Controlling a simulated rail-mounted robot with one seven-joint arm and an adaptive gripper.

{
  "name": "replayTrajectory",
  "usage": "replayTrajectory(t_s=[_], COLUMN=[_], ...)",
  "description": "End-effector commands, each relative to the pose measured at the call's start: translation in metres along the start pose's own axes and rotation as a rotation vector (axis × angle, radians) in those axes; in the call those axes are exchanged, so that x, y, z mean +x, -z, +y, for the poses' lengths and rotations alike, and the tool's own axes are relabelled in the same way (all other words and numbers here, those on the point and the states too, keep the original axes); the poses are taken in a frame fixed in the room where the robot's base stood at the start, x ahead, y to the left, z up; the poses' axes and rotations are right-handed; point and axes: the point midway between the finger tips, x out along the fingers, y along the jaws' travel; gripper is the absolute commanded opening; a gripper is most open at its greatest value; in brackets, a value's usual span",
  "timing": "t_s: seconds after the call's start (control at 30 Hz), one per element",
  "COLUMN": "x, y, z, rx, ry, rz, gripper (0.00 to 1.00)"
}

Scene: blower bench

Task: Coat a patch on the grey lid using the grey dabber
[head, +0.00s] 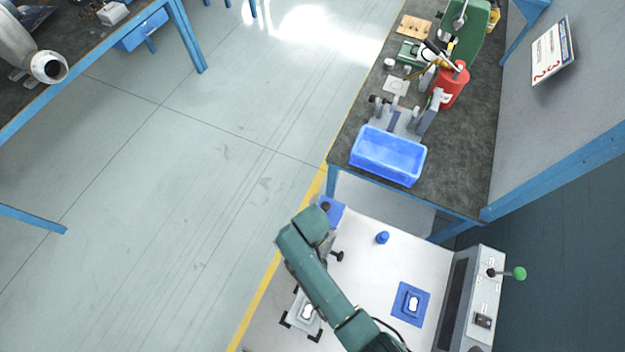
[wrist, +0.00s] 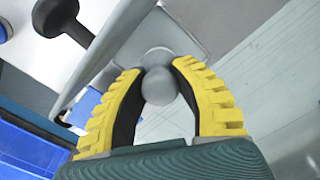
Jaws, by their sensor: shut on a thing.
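My gripper (wrist: 158,72) has its yellow fingers shut on the grey dabber (wrist: 158,88), by its round grey knob. A grey round-cornered plate shows beyond the knob; I cannot tell whether it belongs to the dabber. In the head view my arm hides the gripper and dabber. A grey plate, seemingly the lid (head: 294,318), lies between black corner marks with a white patch (head: 306,311) on it, partly hidden by my arm. The held dabber is apart from it, farther up the table.
A black knob (head: 338,256) stands beside my arm, also in the wrist view (wrist: 58,14). Another blue pad (head: 335,208) lies at the table's far left, and a blue cylinder (head: 382,238) near the middle. A blue bin (head: 388,150) sits on the bench behind. A control box (head: 484,300) bounds the right.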

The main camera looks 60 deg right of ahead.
Motion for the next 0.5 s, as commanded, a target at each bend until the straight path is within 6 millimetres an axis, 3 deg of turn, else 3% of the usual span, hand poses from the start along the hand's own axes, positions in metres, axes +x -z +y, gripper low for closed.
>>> replayTrajectory(t_s=[0.5], x=[0.0052], y=[0.0000], z=[0.0000], rx=[0.000], ry=[0.000], rz=[0.000], gripper=[0.00])
